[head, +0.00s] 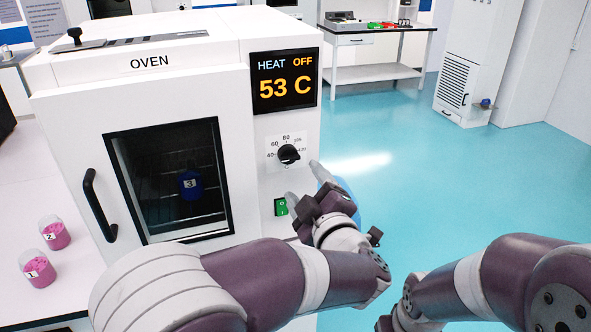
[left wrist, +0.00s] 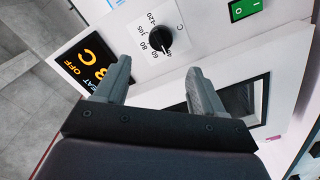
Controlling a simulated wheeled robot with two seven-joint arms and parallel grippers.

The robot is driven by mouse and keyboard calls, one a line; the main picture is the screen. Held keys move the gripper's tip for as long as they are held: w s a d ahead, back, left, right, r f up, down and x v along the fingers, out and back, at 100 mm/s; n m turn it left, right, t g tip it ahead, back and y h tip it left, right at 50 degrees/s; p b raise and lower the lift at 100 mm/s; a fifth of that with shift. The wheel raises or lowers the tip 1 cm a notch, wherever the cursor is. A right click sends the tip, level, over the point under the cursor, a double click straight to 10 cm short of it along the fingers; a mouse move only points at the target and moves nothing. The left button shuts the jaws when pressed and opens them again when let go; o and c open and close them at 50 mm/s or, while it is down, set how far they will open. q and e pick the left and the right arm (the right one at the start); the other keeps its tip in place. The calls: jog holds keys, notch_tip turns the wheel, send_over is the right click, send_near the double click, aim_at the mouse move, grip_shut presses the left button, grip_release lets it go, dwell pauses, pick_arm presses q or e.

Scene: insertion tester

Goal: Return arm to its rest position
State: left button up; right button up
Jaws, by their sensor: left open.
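My left gripper (head: 302,180) is open and empty in front of the oven's control panel. Its fingers point at the panel, below and right of the black dial (head: 288,154). In the left wrist view the open gripper (left wrist: 158,78) has its two fingers apart, with the dial (left wrist: 160,40) beyond them and not between them. The white oven (head: 60,90) has its door shut. Its display (head: 284,81) reads HEAT OFF, 53 C. The green switch (head: 281,207) is below the dial. My right arm enters at lower right; its gripper does not show.
A blue container (head: 189,184) marked 3 stands behind the door's glass. Two pink-filled jars, 1 (head: 39,272) and 2 (head: 55,235), stand on the white counter (head: 20,190) at left. The door handle (head: 98,205) juts out. The turquoise floor (head: 440,185) at right is clear.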

pick_arm(q)
jog(key=v, duration=0.3)
jog(key=shift+s, duration=0.1)
jog(key=w+a+f+m+g+h, duration=0.3)
jog(key=w+a+f+m+h, duration=0.2)
jog(key=f+m+h, duration=0.25)
jog(key=s+a+f+m+g, duration=0.6)
jog(key=s+a+f+g, duration=0.3)
jog(key=s+a+f, duration=0.25)
jog(key=s+a+f+g+y, duration=0.25)
jog(key=s+a+g, duration=0.2)
jog(key=s, duration=0.55)
notch_tip(320, 180, up, 12)
jog(key=p, duration=1.2)
jog(key=shift+a+m+t+h, duration=0.3)
jog(key=shift+a+m+t, duration=0.05)
jog(key=shift+a, duration=0.05)
